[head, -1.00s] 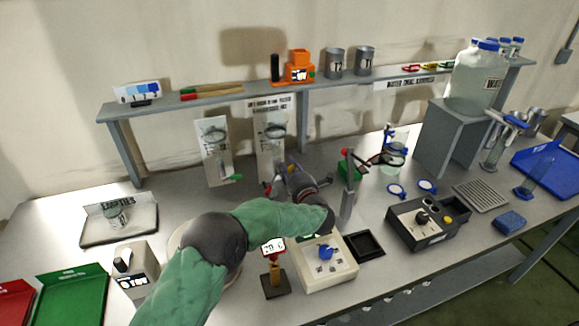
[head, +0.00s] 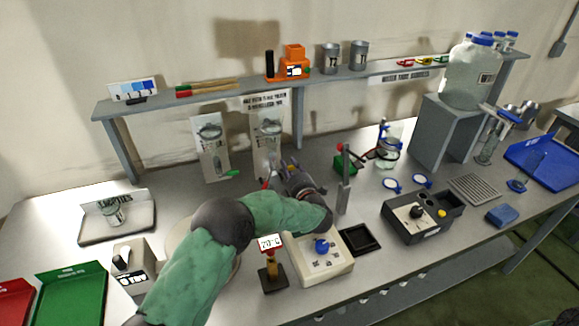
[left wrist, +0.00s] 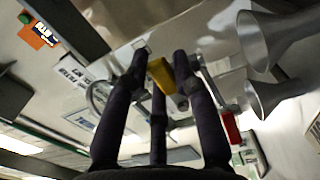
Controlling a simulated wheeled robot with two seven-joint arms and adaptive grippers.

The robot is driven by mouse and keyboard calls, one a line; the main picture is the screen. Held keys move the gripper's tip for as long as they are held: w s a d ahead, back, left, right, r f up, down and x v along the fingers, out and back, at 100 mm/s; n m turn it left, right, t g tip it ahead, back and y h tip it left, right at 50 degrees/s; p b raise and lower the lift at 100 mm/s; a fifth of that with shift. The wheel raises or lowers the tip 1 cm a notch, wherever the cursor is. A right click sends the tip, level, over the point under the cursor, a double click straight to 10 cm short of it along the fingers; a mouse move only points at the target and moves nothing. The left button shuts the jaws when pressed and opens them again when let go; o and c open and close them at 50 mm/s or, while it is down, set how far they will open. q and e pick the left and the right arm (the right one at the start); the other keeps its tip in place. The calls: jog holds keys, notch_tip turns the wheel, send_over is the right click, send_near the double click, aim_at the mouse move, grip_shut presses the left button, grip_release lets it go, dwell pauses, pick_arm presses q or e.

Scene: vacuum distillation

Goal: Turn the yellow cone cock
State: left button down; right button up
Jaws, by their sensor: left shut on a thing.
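The yellow cone cock (left wrist: 161,75) shows in the left wrist view between the dark fingertips of my left gripper (left wrist: 158,65). The fingers are shut on it. A red-tipped part (left wrist: 231,127) sits to the right of the fingers in that view. In the head view my left gripper (head: 283,175) reaches to the glassware in front of a white labelled panel (head: 268,118) near the middle of the bench. The gripper and wrist hide most of that glassware, and the cock's turn angle is hard to tell. My right gripper is not in view.
A grey metal post (head: 344,185) stands just right of my left wrist. A white box with a blue knob (head: 322,246) and a small display (head: 270,243) are close below the forearm. A shelf (head: 225,93) runs behind. A black device (head: 420,217) stands at right.

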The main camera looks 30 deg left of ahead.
pick_arm(q)
jog(key=shift+f, duration=0.1)
jog(key=c, duration=1)
grip_release()
